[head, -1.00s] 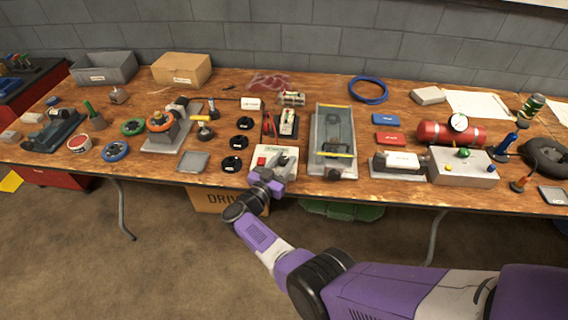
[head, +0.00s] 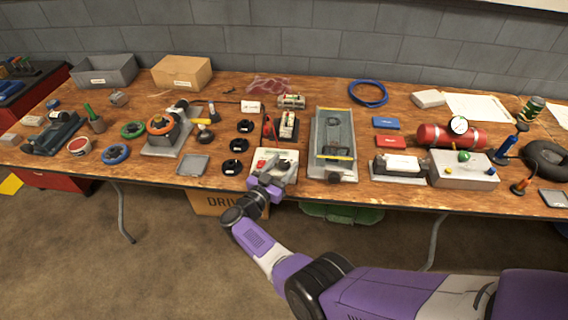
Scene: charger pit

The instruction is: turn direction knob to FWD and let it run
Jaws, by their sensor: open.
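A pale control box (head: 287,159) with a red part on its top left stands at the table's front edge, left of centre. The direction knob cannot be made out at this size; my gripper hides part of the box's front. My gripper (head: 269,183) is open at the front edge of the box, with nothing visible between its fingers. Whether it touches the box cannot be told. Behind the box is a small unit (head: 288,125) with red leads.
A long grey tray-like fixture (head: 332,172) stands close to the right of the box. Several black round parts (head: 232,167) and a grey square dish (head: 193,164) lie to the left. A cardboard box (head: 215,203) is under the table.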

